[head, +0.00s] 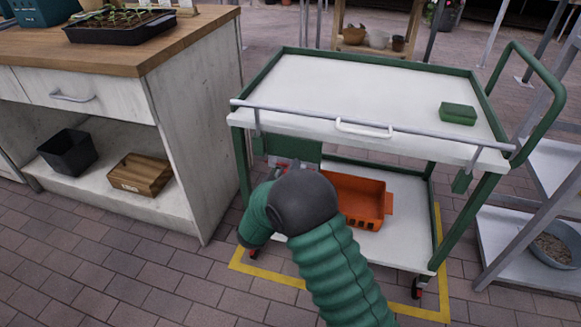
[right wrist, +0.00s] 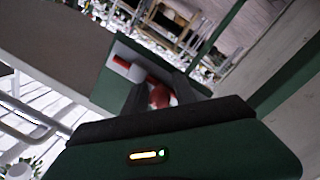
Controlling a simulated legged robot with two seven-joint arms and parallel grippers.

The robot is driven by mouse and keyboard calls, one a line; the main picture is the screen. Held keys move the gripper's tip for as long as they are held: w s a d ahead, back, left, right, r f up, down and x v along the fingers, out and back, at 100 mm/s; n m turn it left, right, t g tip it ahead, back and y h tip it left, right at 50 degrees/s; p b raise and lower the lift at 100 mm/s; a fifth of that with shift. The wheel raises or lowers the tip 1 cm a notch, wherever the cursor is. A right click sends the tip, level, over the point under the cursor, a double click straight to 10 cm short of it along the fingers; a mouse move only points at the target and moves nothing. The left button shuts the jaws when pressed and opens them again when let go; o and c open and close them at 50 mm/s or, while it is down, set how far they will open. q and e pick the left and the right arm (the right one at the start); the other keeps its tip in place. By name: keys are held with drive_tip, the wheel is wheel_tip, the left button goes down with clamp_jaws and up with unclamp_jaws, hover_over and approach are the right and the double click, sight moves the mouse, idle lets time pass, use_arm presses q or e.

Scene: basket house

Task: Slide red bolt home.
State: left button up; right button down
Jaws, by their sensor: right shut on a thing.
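The red bolt (right wrist: 158,96) shows between the dark fingers of my right gripper (right wrist: 160,92) in the right wrist view. The fingers are shut on it, in front of a green plate (right wrist: 112,78). A second red patch and a pale block show on that plate, up and left of the fingers. In the head view the green plate (head: 300,150) hangs under the cart's top at the left, and a bit of red shows below it. My arm hides the fingers and most of the bolt there. My left gripper is not in view.
The white-topped cart (head: 345,85) has a rail and white handle along its front. A green block (head: 458,113) lies on top; an orange bin (head: 362,198) is on the lower shelf. A wooden-topped bench (head: 110,45) stands left, shelving right. Paved floor is free in front.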

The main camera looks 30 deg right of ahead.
sight(277, 163)
drive_tip(key=shift+f, duration=0.1)
idle(0.7)
drive_tip(key=shift+w+a+f+b, duration=0.1)
drive_tip(key=shift+w+a+b, duration=0.15)
drive_tip(key=shift+w+b, duration=0.05)
drive_tip(key=shift+w+a+f+b, duration=0.1)
drive_tip(key=shift+w+a+b, duration=0.55)
drive_tip(key=shift+w+a, duration=0.4)
drive_tip(key=shift+w, duration=0.15)
drive_tip(key=shift+r, duration=0.2)
drive_tip(key=c, duration=1.3)
unclamp_jaws()
drive_tip(key=shift+w, duration=0.1)
drive_tip(key=shift+o, duration=0.2)
